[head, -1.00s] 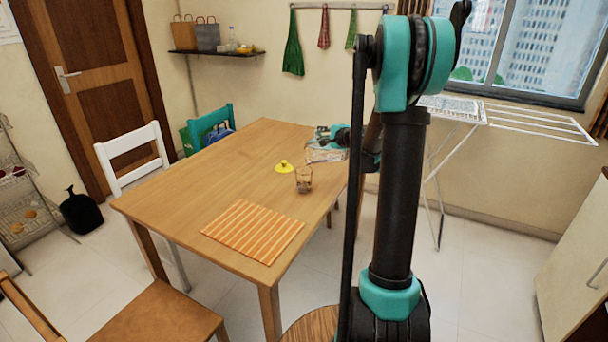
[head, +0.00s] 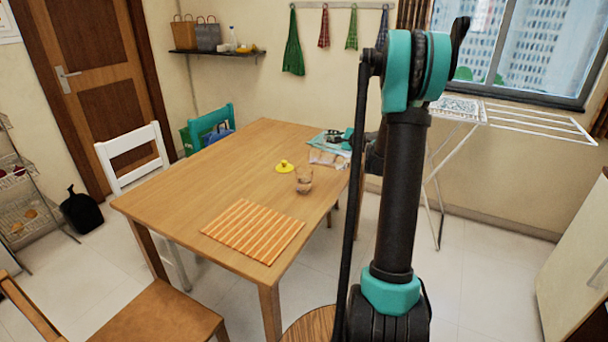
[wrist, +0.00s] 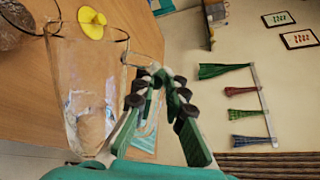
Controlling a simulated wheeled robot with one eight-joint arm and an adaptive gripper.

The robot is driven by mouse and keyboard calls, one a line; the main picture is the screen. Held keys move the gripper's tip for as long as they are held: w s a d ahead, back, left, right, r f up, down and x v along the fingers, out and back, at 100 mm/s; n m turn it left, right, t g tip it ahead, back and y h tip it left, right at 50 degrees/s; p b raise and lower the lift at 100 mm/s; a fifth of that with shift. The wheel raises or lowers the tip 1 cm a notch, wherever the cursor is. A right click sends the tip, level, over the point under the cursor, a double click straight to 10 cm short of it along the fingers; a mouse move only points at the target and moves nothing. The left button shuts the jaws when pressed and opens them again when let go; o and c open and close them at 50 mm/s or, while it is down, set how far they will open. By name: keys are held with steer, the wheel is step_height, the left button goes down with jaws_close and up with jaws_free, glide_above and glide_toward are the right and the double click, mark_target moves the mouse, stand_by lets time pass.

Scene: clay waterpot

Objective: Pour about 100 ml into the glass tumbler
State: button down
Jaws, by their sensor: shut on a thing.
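A clear jug (wrist: 85,85) fills the left of the wrist view. Its wide, dark-edged mouth is toward the top of the picture and clear contents seem to show lower down. My gripper (wrist: 160,85) is shut on the jug's thin handle. The wrist view is rolled, with towels hanging sideways, and the jug looks strongly tilted. The glass tumbler (head: 304,181) stands upright on the table with something darker low in it; its fill level is unclear. In the head view my gripper (head: 345,139) is beyond and right of the tumbler, partly behind my arm.
A yellow knobbed object (head: 284,166) sits just left of the tumbler. An orange striped placemat (head: 252,230) lies nearer on the wooden table (head: 185,195). A pale blue flat item (head: 325,139) lies near the gripper. The table's left side is clear. Chairs stand around it.

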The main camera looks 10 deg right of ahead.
steer(key=shift+w+d+f+m, duration=0.1)
steer(key=shift+d+f+m, duration=0.2)
steer(key=shift+d, duration=0.05)
steer(key=shift+f, duration=0.1)
stand_by(1.5)
steer(key=shift+w+d+f+m+y, duration=0.15)
steer(key=shift+d+f+m+y, duration=0.15)
steer(key=shift+d+f, duration=0.1)
steer(key=w+d+f+m+t+y+b, duration=0.1)
steer(key=w+d+f+m+y, duration=0.1)
steer(key=d+f+m, duration=0.4)
steer(key=shift+w+d+m+b, duration=0.4)
steer(key=shift+w+d+m, duration=0.2)
steer(key=shift+d+m, duration=1.05)
steer(key=shift+a, duration=0.2)
stand_by(0.4)
